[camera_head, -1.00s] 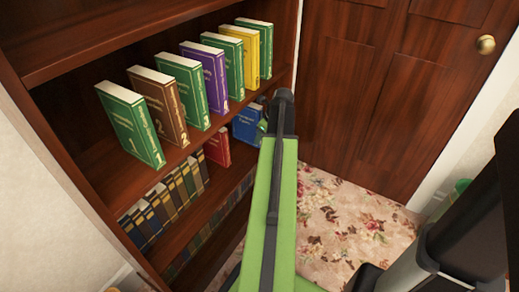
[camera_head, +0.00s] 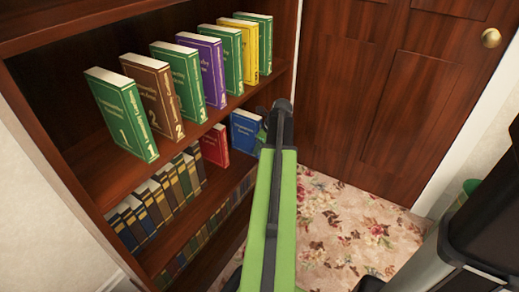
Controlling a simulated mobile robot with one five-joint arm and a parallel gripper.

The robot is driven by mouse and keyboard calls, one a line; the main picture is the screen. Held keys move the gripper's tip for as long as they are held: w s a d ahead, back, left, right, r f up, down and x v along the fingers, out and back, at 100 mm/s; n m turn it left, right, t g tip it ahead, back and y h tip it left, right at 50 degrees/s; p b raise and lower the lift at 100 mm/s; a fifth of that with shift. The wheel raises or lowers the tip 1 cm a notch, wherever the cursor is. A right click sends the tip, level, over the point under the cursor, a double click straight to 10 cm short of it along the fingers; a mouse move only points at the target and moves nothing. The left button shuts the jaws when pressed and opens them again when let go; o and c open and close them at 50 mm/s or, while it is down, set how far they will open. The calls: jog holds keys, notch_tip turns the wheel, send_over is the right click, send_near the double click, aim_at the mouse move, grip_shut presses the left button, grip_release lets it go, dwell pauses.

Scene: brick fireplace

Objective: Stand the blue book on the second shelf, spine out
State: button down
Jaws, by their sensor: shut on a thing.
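The blue book (camera_head: 243,132) stands roughly upright at the right end of the shelf (camera_head: 207,200) below the numbered books, with its cover partly facing me. It is right of a red book (camera_head: 213,146). My gripper (camera_head: 264,133) is at the blue book's right edge, shut on it. The end of my green arm hides most of the gripper and the book's right side. I cannot tell whether the book's bottom touches the shelf.
The upper shelf (camera_head: 190,139) holds a row of green, brown, purple and yellow books. Several dark, gold-banded books (camera_head: 160,195) fill the left of the shelf below. A wooden door (camera_head: 380,90) stands right of the bookcase. Floral carpet (camera_head: 350,225) lies clear before it.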

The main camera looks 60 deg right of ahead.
jog(key=c, duration=1.1)
grip_release()
jog(key=p+v, duration=1.1)
jog(key=v, duration=0.1)
jog(key=shift+r, duration=0.15)
